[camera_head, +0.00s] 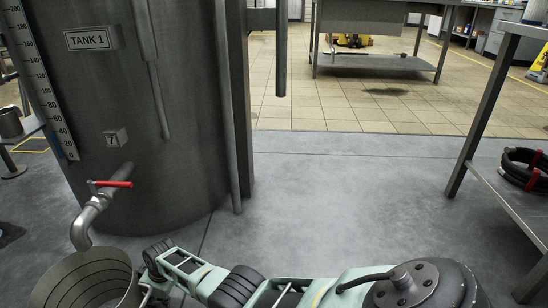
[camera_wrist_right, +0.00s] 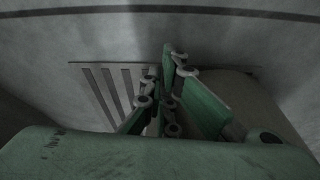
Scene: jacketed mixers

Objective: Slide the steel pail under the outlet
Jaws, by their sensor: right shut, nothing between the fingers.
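The steel pail (camera_head: 75,290) stands at the bottom left of the head view, open top up, its lower part cut off by the frame. The outlet (camera_head: 82,232) is a bent metal pipe with a red valve handle (camera_head: 112,184), coming from the tank marked TANK 1 (camera_head: 150,120). Its mouth shows at the pail's far rim; I cannot tell how well it lines up above the opening. My right gripper (camera_head: 147,285) is beside the pail's right side, shut and empty; touching is unclear. Its closed fingers show in the wrist view (camera_wrist_right: 165,95). My left gripper is not in view.
A slotted grate (camera_wrist_right: 110,95) lies in the floor in the wrist view. A steel table (camera_head: 510,195) with coiled black hoses (camera_head: 525,168) stands at the right. Another steel table (camera_head: 375,62) stands at the back. The grey floor (camera_head: 330,205) between is clear.

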